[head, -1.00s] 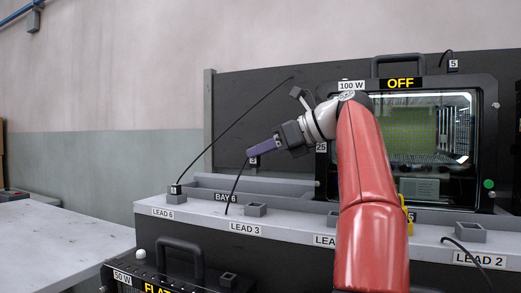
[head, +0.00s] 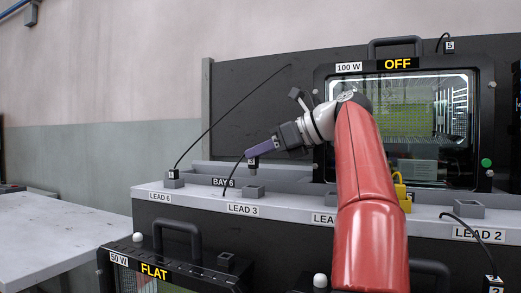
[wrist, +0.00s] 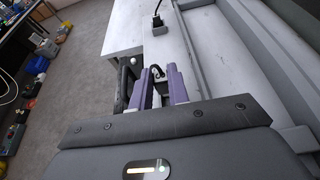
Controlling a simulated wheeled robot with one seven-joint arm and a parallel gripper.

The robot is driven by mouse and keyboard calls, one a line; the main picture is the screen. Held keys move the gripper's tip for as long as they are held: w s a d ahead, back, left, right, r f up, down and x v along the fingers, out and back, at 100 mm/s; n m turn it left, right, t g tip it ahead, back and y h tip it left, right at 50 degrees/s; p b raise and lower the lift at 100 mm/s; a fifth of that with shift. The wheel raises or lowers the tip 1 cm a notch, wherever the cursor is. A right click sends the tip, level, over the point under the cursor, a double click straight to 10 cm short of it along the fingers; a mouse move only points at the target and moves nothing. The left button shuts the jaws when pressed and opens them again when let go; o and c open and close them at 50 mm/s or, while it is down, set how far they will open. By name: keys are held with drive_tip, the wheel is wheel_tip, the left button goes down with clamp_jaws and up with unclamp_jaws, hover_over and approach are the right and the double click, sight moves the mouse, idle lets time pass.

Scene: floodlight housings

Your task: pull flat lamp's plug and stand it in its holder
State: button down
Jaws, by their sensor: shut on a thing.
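My gripper (head: 250,157), with purple fingers, is shut on a small dark plug (head: 252,165) and holds it upright just above or at the mouth of the grey holder (head: 253,190) behind the LEAD 3 label. I cannot tell whether the plug touches the holder. Its black lead runs down to the ledge at the left. In the wrist view the lead (wrist: 157,71) arches between the fingers; the plug is mostly hidden. The flat lamp (head: 153,271), marked 50 W and FLAT, stands below at front left. The grey socket (head: 226,262) on its top looks empty.
The LEAD 6 plug (head: 173,174) stands in its own holder left of my gripper. The large 100 W lamp (head: 405,140), marked OFF, stands behind at right. The LEAD 2 holder (head: 469,209) is at right on the ledge. A grey table (head: 60,225) is at left.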

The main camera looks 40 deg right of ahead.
sight(261, 187)
drive_tip(key=shift+f+b, duration=0.3)
drive_tip(key=shift+f, duration=0.4)
drive_tip(key=shift+r+p, duration=0.1)
drive_tip(key=shift+p, duration=0.55)
idle(1.1)
drive_tip(key=shift+f+b, duration=1.15)
drive_tip(key=shift+f, duration=0.55)
drive_tip(key=c, duration=1.3)
unclamp_jaws()
drive_tip(key=p+v, duration=0.4)
drive_tip(key=v, duration=0.3)
drive_tip(key=shift+r, duration=0.2)
drive_tip(key=shift+s+d, duration=0.2)
drive_tip(key=shift+s, duration=0.15)
